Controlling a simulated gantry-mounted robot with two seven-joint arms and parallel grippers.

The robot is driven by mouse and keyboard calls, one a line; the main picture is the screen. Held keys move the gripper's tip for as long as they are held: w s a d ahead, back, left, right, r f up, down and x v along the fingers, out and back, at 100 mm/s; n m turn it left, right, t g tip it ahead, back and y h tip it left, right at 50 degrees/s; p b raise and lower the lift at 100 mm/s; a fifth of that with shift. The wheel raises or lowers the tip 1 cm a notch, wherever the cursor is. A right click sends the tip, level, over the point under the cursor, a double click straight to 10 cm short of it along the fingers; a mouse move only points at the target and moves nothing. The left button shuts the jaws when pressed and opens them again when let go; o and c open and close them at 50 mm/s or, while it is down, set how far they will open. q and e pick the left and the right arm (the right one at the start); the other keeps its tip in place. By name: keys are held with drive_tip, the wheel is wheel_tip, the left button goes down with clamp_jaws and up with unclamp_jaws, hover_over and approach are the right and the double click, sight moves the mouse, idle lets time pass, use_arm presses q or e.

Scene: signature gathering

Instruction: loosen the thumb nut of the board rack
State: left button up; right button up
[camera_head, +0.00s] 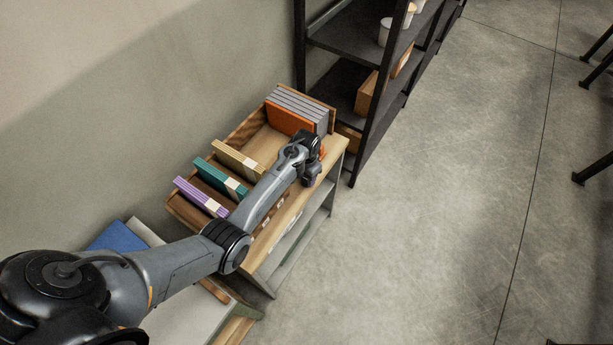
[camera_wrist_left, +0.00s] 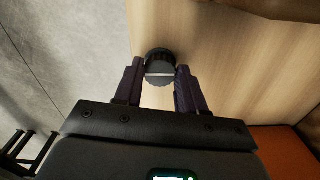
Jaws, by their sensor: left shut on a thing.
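The board rack (camera_head: 264,146) is a long wooden rack with boards standing in its compartments, on top of a low cabinet. In the left wrist view, the thumb nut (camera_wrist_left: 159,56) is a dark, round, ridged knob against a pale wooden face. My left gripper (camera_wrist_left: 158,71) has its two fingers on either side of the knob and is shut on it. In the head view my left gripper (camera_head: 311,178) is at the rack's front right end, where my wrist hides the nut. My right gripper is not in view.
Tan (camera_head: 238,160), teal (camera_head: 221,178) and purple (camera_head: 201,197) boards stand nearer. A black shelf unit (camera_head: 353,112) stands behind the cabinet (camera_head: 290,243).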

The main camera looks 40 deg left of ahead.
use_arm(q)
drive_tip(key=shift+c, duration=0.3)
drive_tip(key=shift+r+p, duration=0.1)
drive_tip(key=shift+p, duration=0.2)
drive_tip(key=n+p, duration=0.2)
drive_tip(key=shift+r+n, duration=0.1)
drive_tip(key=shift+n, duration=0.3)
drive_tip(key=shift+n+p, duration=0.7)
drive_tip(key=shift+n, duration=0.2)
drive_tip(key=n+p, duration=0.1)
drive_tip(key=n, duration=0.1)
drive_tip(key=shift+n, duration=0.4)
drive_tip(key=n+p, duration=0.1)
drive_tip(key=n, duration=0.3)
drive_tip(key=shift+d+n, duration=0.1)
drive_tip(key=shift+n, duration=0.2)
drive_tip(key=n, duration=0.4)
drive_tip(key=shift+f, duration=0.2)
drive_tip(key=shift+n, duration=0.9)
